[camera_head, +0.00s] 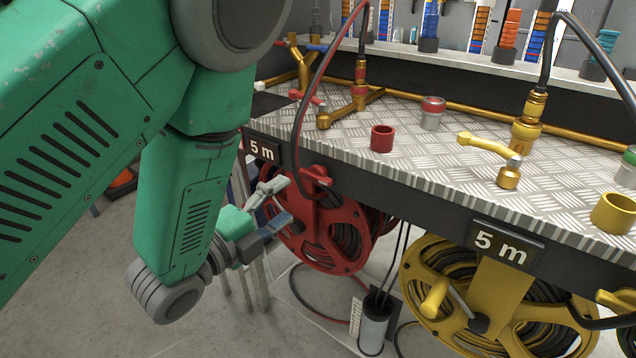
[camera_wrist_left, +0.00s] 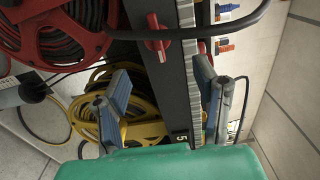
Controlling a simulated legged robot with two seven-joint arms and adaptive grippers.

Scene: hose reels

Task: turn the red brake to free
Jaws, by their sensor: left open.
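The red brake (camera_head: 318,183) is a small red knob on the dark front face of the bench, above the red hose reel (camera_head: 336,240). In the left wrist view the brake (camera_wrist_left: 157,38) shows near the top middle, with its bar lengthwise up and down the picture. Its markings are not readable. My left gripper (camera_head: 280,201) is open and empty, left of the brake and apart from it. In the left wrist view the gripper's (camera_wrist_left: 166,82) two grey-blue fingers stand wide apart, with the brake beyond them. My right gripper is not in view.
The yellow reel (camera_head: 470,290) hangs to the right, with a "5 m" plate (camera_head: 507,243) above it. A black hose (camera_wrist_left: 200,31) crosses by the brake in the wrist view. A grey cylinder (camera_head: 374,318) stands below. The bench top (camera_head: 400,160) carries pipes and valves.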

